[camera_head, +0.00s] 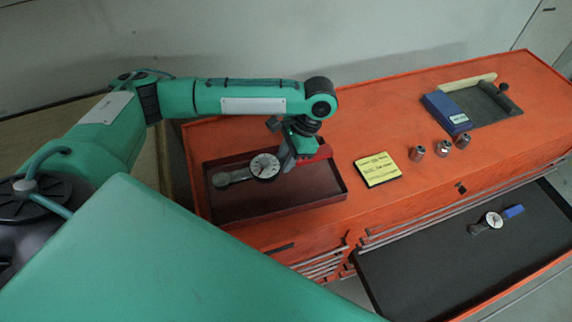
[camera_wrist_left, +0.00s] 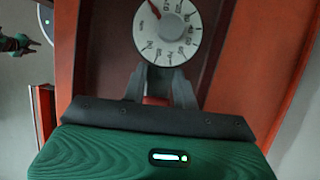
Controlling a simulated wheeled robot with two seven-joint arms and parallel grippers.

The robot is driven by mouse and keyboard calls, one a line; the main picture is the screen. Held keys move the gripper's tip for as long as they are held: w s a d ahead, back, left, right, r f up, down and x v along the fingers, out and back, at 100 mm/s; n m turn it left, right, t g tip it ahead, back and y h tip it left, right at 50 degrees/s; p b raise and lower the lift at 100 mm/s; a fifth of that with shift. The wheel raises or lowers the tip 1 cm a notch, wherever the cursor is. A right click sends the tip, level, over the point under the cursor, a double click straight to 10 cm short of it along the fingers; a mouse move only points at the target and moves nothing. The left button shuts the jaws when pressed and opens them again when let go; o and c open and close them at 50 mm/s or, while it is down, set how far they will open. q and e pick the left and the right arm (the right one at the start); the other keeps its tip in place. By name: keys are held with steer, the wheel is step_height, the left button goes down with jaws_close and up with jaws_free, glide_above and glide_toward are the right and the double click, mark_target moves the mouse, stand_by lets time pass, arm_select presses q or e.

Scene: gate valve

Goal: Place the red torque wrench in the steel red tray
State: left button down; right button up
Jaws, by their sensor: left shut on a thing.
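The red torque wrench has a grey head and shaft, a white round dial (camera_head: 264,166) and a red handle (camera_head: 318,153). It lies lengthwise over the dark red steel tray (camera_head: 275,211), within its outline; I cannot tell whether it touches the floor. My left gripper (camera_head: 291,157) is shut on the wrench just beside the dial, toward the handle. In the left wrist view the dial (camera_wrist_left: 167,32) shows just beyond the fingertips (camera_wrist_left: 166,88), with a bit of red handle between them. The handle is mostly hidden there.
The tray stands on an orange tool chest (camera_head: 375,124). Right of it lie a yellow note (camera_head: 377,169), several metal sockets (camera_head: 441,148), a blue box (camera_head: 446,113) and a dark mat. An open drawer (camera_head: 430,265) holds a blue-handled dial wrench (camera_head: 494,219).

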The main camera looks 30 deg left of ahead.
mark_target(286, 175)
arm_select(q)
steer(key=shift+f, duration=0.45)
steer(key=f, duration=0.1)
steer(key=f+p, duration=0.1)
steer(key=f, duration=0.1)
steer(key=shift+s, duration=0.3)
steer(key=shift+s+d+f, duration=0.1)
steer(key=shift+d+f, duration=0.05)
steer(key=shift+f, duration=0.15)
steer(key=c, duration=1.4)
jaws_free()
steer(key=shift+f, duration=0.1)
steer(key=o, duration=0.3)
steer(key=shift+f, duration=0.1)
steer(key=shift+w, duration=0.35)
steer(key=shift+r+b, duration=0.3)
steer(key=shift+r, duration=0.35)
steer(key=b+v, duration=0.2)
steer(key=v, duration=0.7)
steer(key=shift+w+d+r, duration=0.1)
steer(key=shift+w+r, duration=0.15)
steer(key=shift+r, duration=0.05)
steer(key=shift+b+v, duration=0.3)
steer(key=shift+v, duration=0.5)
arm_select(e)
steer(key=shift+d+f, duration=0.2)
steer(key=shift+f, duration=0.35)
steer(key=shift+d+f, duration=0.15)
steer(key=shift+f, duration=0.35)
